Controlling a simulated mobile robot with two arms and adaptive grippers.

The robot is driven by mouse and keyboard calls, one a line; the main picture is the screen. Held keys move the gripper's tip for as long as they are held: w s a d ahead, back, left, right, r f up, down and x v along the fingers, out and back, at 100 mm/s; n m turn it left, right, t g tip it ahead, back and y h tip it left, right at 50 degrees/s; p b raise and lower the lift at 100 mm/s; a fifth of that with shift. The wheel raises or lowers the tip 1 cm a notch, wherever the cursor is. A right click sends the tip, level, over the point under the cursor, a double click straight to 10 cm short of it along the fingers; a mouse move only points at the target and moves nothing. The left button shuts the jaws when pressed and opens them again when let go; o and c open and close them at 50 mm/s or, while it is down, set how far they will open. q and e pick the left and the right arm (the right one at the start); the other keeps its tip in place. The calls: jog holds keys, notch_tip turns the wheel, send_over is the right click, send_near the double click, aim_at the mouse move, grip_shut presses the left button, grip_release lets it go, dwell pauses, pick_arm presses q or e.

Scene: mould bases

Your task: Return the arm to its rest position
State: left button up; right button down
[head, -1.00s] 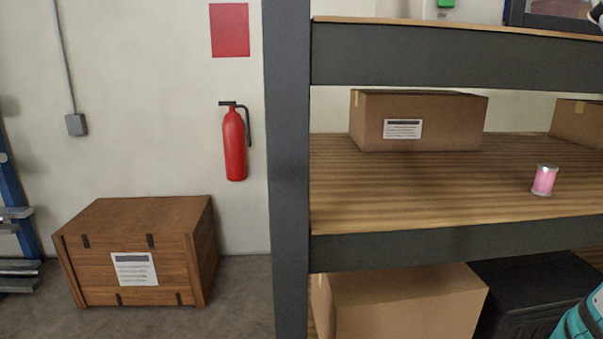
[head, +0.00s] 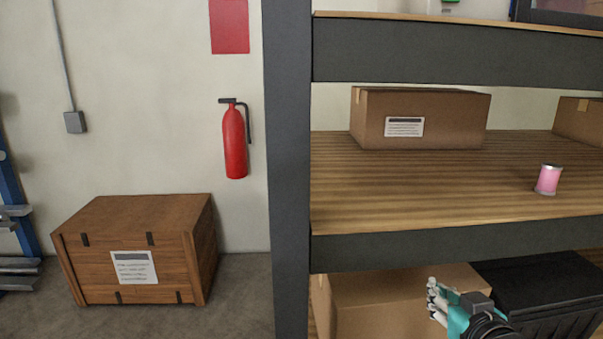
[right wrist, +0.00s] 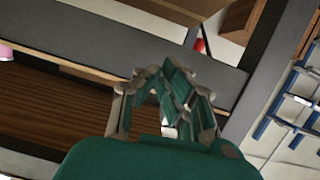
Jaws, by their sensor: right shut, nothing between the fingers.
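My right gripper (head: 436,300) shows in the head view at the lower right, in front of the shelf's lower level. It is shut and empty. In the right wrist view its fingers (right wrist: 172,112) are drawn together with nothing between them, and the shelf's beam lies beyond them. My left gripper is not in view. A pink spool-like cylinder (head: 548,179) stands upright on the middle shelf board (head: 420,190), apart from the gripper. A pink thing also shows at the left edge of the right wrist view (right wrist: 5,52).
A dark shelf post (head: 288,180) and beam (head: 450,247) stand near the gripper. Cardboard boxes sit on the middle board (head: 450,120) and below (head: 385,300), beside a black crate (head: 540,285). A wooden crate (head: 125,250) and fire extinguisher (head: 235,145) are at left.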

jog(key=s+a+f+g, duration=0.1)
jog(key=s+f+g, duration=0.3)
jog(key=f, duration=0.5)
jog(key=s+a+f+g, duration=0.1)
jog(key=s+f+g, duration=0.1)
jog(key=s+f, duration=0.55)
jog(key=s+a+f+g, duration=0.2)
jog(key=s+f+g, duration=0.3)
jog(key=s+f, duration=0.95)
notch_tip(320, 180, down, 24)
jog(key=s+n+g, duration=0.1)
jog(key=s+g, duration=0.1)
jog(key=s+d+f, duration=0.3)
jog(key=s+f, duration=1.3)
jog(key=shift+s+g+h, duration=0.3)
jog(key=shift+g, duration=0.1)
